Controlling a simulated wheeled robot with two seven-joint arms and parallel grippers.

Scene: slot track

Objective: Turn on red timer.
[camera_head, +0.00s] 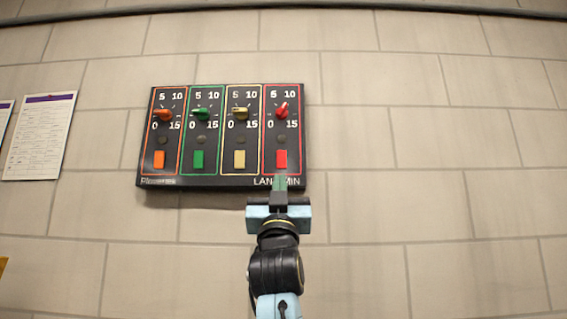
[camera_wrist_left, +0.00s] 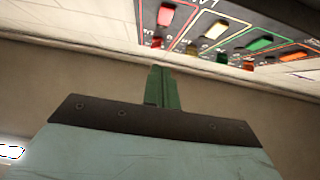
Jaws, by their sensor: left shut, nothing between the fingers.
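The red timer (camera_head: 283,130) is the rightmost column of a black wall panel. It has a red knob (camera_head: 282,110), a dark round lamp (camera_head: 281,140) and a red switch (camera_head: 281,159). The red switch also shows in the left wrist view (camera_wrist_left: 165,15). My left gripper (camera_head: 280,182) is shut with nothing between its fingers. Its green fingertips are just below the red switch, at the panel's lower edge; they look apart from the switch. The shut green fingers also show in the left wrist view (camera_wrist_left: 160,85). My right gripper is not in view.
Left of the red timer are the yellow (camera_head: 240,159), green (camera_head: 199,159) and orange (camera_head: 159,159) switches, each below its own knob. A paper sheet (camera_head: 40,137) hangs on the tiled wall (camera_head: 440,150) at left. The wall right of the panel is bare.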

